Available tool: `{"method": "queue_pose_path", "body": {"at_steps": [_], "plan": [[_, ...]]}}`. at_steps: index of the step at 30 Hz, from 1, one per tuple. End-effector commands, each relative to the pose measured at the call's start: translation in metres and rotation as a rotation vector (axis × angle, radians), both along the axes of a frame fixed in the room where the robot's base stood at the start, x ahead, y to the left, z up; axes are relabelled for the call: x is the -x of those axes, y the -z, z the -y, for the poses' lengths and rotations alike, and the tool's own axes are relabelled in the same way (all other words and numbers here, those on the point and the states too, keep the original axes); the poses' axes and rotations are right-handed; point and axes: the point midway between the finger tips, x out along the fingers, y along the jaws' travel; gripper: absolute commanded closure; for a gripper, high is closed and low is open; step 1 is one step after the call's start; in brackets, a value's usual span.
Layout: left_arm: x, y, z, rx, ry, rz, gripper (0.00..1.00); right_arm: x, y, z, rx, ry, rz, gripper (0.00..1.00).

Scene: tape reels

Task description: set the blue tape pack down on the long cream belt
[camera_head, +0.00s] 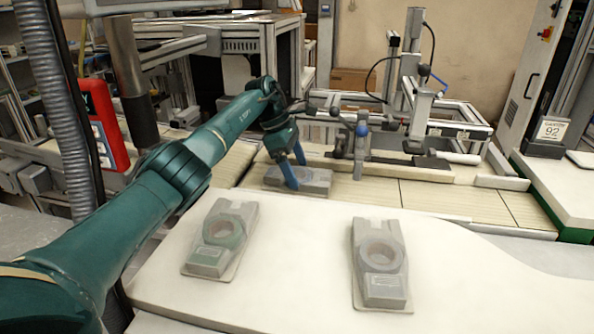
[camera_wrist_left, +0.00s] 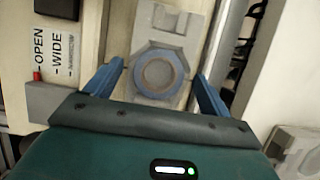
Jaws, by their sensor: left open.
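The blue tape pack (camera_head: 316,181) is a grey tray with a blue-ringed reel. It lies flat on the long cream belt (camera_head: 433,199), near the belt's left part in the head view. In the left wrist view, the blue tape pack (camera_wrist_left: 158,88) sits between my fingers, its reel facing the camera. My left gripper (camera_head: 297,172) is open over the pack, with one finger to each side of it; it also fills the lower part of the left wrist view (camera_wrist_left: 160,82). In the head view the fingers hide part of the pack. My right gripper is not in view.
A pack with a green reel (camera_head: 222,231) and another grey pack (camera_head: 381,281) lie on the pale table (camera_head: 300,272) in front. A metal frame fixture (camera_head: 362,135) stands behind the belt. A red box (camera_head: 103,125) is at left. The belt right of the pack is clear.

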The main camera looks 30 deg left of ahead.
Motion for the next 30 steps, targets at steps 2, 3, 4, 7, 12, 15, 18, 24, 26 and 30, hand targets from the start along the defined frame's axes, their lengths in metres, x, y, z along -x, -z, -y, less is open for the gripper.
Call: {"method": "queue_pose_path", "body": {"at_steps": [2, 3, 4, 7, 12, 15, 18, 24, 26, 30], "plan": [[0.001, -0.015, -0.008, -0.001, -0.004, 0.004, 0.18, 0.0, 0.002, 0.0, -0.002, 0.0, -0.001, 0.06], [0.002, -0.025, -0.011, -0.001, -0.003, 0.005, 0.18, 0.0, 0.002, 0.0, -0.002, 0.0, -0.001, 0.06], [0.002, -0.031, -0.013, -0.002, -0.003, 0.004, 0.18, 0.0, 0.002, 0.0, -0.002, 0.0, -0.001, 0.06], [0.005, -0.053, -0.021, -0.001, -0.004, 0.004, 0.18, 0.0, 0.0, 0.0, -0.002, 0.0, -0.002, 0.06], [0.008, -0.082, -0.033, 0.001, -0.003, 0.001, 0.18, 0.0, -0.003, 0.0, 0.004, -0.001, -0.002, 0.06], [0.01, -0.094, -0.037, 0.0, -0.002, -0.001, 0.18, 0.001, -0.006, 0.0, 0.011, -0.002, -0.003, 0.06], [0.01, -0.1, -0.04, 0.0, -0.001, 0.0, 0.18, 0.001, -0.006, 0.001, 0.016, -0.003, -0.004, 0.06], [0.011, -0.101, -0.041, 0.0, -0.001, 0.0, 0.18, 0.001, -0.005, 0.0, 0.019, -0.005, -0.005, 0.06], [0.011, -0.101, -0.041, 0.0, 0.0, 0.0, 0.18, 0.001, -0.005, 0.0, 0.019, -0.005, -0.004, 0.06], [0.011, -0.101, -0.041, 0.0, 0.0, 0.0, 0.18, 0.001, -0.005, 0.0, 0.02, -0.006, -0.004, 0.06]]}}
